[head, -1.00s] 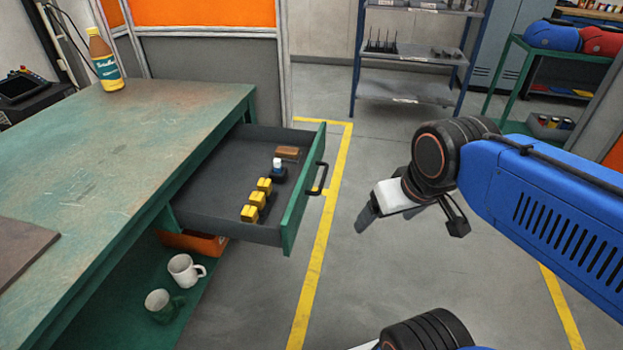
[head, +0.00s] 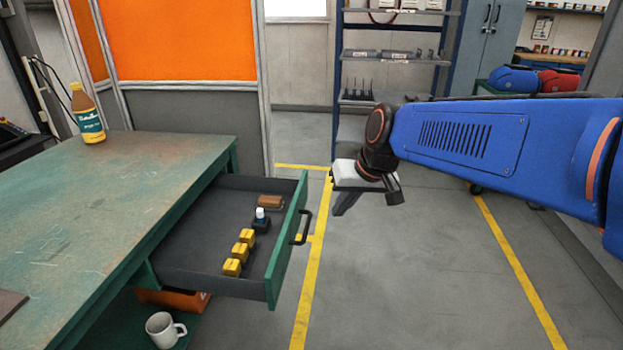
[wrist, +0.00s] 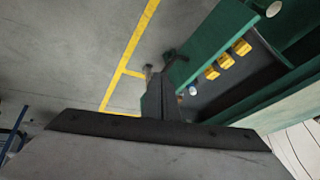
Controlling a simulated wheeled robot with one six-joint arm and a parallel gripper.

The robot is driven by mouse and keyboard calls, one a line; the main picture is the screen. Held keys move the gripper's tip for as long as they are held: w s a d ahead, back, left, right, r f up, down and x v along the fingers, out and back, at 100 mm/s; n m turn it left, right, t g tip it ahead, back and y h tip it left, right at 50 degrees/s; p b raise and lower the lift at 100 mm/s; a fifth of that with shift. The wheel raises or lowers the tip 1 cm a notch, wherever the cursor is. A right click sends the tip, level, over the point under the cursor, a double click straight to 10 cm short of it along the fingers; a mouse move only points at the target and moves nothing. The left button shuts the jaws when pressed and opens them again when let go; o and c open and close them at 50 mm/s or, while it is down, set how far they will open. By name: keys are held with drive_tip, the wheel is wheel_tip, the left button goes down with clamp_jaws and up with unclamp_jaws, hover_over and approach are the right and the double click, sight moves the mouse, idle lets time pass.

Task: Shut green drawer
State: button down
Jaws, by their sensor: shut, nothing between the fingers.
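The green drawer (head: 288,245) is pulled out of the right side of the green workbench (head: 130,185). Its dark handle (head: 303,227) is on the outer face. Inside lie several yellow blocks (head: 240,252), a small white-and-blue topped item (head: 261,219) and a brown block (head: 270,201). My gripper (head: 341,208) is shut and empty, in the air to the right of the handle and apart from it in the head view. In the wrist view my gripper (wrist: 150,72) shows beside the drawer's green front (wrist: 212,42) and handle (wrist: 172,55); whether they touch is unclear.
A white mug (head: 164,330) sits on the lower shelf near an orange bin (head: 172,298). A blue-framed shelf rack (head: 395,55) stands behind. The floor right of the drawer is clear.

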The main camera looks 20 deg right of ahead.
drive_tip(key=w+d+m, duration=0.1)
drive_tip(key=w+d, duration=0.2)
drive_tip(key=w, duration=0.6)
drive_tip(key=m+t, duration=0.2)
approach(305, 183)
drive_tip(key=shift+y, duration=0.4)
drive_tip(key=shift+d+x, duration=0.25)
drive_tip(key=shift+x, duration=0.9)
drive_tip(key=shift+d+x, duration=0.25)
drive_tip(key=shift+x, duration=0.9)
drive_tip(key=shift+w+a+f, duration=0.1)
drive_tip(key=shift+f, duration=0.05)
drive_tip(key=w+a, duration=0.7)
drive_tip(key=a, duration=0.6)
drive_tip(key=w+a, duration=0.8)
drive_tip(key=a, duration=0.5)
